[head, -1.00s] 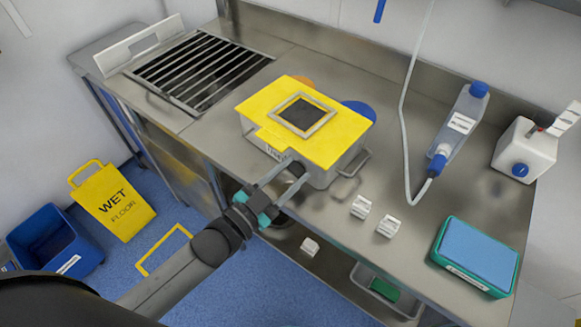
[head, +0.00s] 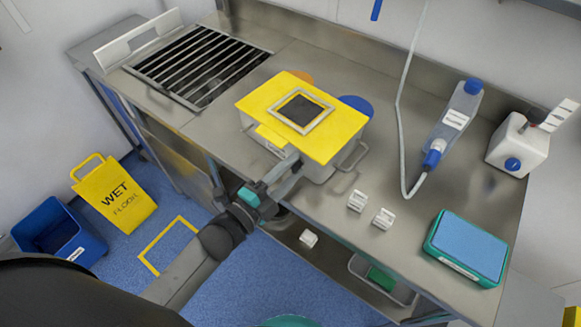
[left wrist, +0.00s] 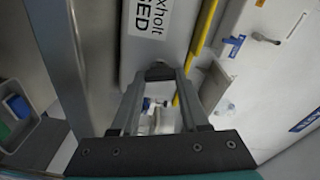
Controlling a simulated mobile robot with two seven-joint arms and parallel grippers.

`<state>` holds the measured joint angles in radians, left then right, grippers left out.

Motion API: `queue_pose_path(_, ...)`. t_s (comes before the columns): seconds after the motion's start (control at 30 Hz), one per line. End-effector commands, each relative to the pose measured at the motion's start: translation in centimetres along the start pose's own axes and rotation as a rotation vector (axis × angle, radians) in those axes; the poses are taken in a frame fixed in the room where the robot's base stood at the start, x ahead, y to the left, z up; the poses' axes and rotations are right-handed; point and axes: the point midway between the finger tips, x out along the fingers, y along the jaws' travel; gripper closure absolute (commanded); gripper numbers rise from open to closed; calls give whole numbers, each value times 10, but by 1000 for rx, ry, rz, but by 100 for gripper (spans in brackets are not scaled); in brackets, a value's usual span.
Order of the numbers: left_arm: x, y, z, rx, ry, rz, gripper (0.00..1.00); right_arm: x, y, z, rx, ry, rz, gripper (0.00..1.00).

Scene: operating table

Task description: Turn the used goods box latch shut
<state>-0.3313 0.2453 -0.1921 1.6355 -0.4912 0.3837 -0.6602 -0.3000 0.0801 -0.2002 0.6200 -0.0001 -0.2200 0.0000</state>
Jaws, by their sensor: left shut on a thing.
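The used goods box (head: 325,140) stands on the steel table, with a yellow lid and a pale grey body. In the left wrist view its lettered wall (left wrist: 152,42) fills the upper middle. My left gripper (head: 293,162) reaches the front of the box below the lid's front edge. The gripper also shows in the left wrist view (left wrist: 160,73). It is shut on a small dark piece, the latch (left wrist: 160,70), against the box front. The fingers hide most of the latch, so its exact angle cannot be told. My right gripper is not in view.
A wire handle (head: 352,160) sticks out right of the gripper. Two small white pieces (head: 357,201) lie on the table to the right. A blue-and-green pad (head: 468,247) and a bottle with a hose (head: 455,118) are farther right. A slatted grate (head: 200,65) is at left.

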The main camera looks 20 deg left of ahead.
Motion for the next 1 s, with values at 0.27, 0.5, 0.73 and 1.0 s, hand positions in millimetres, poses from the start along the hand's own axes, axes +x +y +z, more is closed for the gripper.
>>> queue_pose_path(0.27,0,2,0,184,-1,1,100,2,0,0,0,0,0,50)
queue_pose_path(0.5,0,2,0,270,-1,1,100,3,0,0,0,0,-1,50)
queue_pose_path(0.73,0,2,0,299,-1,1,100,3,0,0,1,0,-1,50)
queue_pose_path(1.0,0,2,0,302,-1,1,100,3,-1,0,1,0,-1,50)
